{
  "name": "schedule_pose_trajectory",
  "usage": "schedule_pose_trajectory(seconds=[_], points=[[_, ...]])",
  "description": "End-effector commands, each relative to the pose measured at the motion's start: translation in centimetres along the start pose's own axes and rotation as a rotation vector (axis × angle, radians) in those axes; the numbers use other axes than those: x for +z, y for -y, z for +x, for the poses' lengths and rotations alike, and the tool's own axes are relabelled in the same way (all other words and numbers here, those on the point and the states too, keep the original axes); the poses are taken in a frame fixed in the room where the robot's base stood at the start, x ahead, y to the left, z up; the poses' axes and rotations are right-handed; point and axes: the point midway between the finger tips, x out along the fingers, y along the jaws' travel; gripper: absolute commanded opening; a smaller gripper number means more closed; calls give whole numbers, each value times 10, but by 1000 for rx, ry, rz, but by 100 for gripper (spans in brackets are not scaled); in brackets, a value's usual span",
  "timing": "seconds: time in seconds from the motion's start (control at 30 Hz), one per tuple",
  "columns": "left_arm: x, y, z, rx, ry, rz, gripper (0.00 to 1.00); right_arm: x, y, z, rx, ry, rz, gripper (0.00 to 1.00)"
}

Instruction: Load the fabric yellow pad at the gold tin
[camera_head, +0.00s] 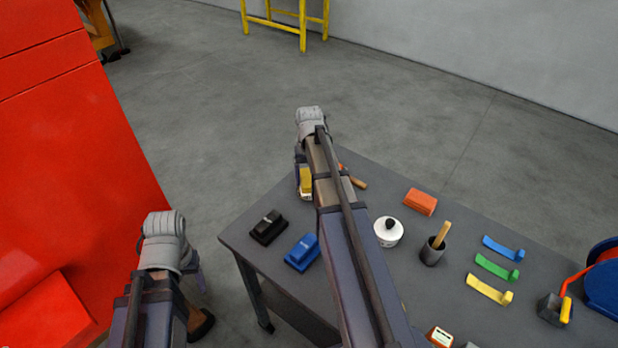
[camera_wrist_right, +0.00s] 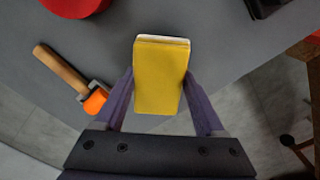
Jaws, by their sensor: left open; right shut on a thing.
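My right gripper (camera_wrist_right: 158,90) is shut on a yellow pad (camera_wrist_right: 159,72), with one finger on each side of it. The pad has a pale layer along its far edge. In the head view the pad (camera_head: 306,183) shows just left of my right forearm, over the table's far left corner area. My left gripper (camera_head: 195,266) is open and mostly hidden behind its own arm, off the table's left side. I cannot make out a gold tin in either view; my right arm covers part of the table.
A wood-handled tool (camera_wrist_right: 72,78) and a red round thing (camera_wrist_right: 75,5) lie near the pad.

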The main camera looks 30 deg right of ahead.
Motion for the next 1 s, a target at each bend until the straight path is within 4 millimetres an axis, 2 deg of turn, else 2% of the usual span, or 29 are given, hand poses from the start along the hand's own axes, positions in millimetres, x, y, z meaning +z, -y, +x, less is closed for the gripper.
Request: schedule_pose_trajectory(seconds=[0.9,1.0], points=[[4,6,-68,0,0,2,63,0,0,-68,0,0,0,27],[4,7,-70,0,0,2,63,0,0,-71,0,0,0,27]])
